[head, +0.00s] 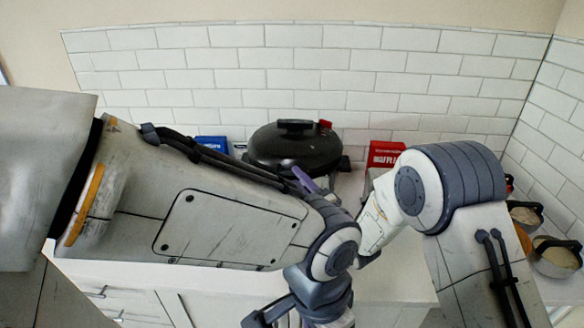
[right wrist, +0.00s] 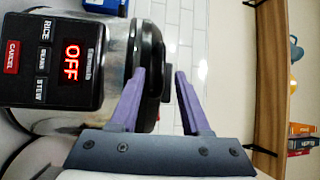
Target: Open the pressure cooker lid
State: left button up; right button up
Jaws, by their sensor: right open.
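The pressure cooker's black domed lid (head: 285,150) has a dark handle on top and sits closed at the back of the counter. In the right wrist view the cooker lies sideways, with a steel body (right wrist: 120,30), a black panel (right wrist: 65,60) reading OFF and the black lid (right wrist: 150,70). My right gripper (right wrist: 160,73) is open, its purple fingers on either side of the dark lid handle (right wrist: 168,82); contact cannot be told. In the head view my left arm hides most of the cooker body and right gripper. My left gripper's fingers are not visible.
A blue box (head: 212,144) and a red box (head: 385,153) stand either side of the cooker, against the white tiled wall. My left arm crosses in front of the counter.

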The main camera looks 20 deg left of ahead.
aim_at(292, 173)
jog(key=shift+p+x, duration=0.45)
jog(key=shift+x, duration=1.4)
grip_shut()
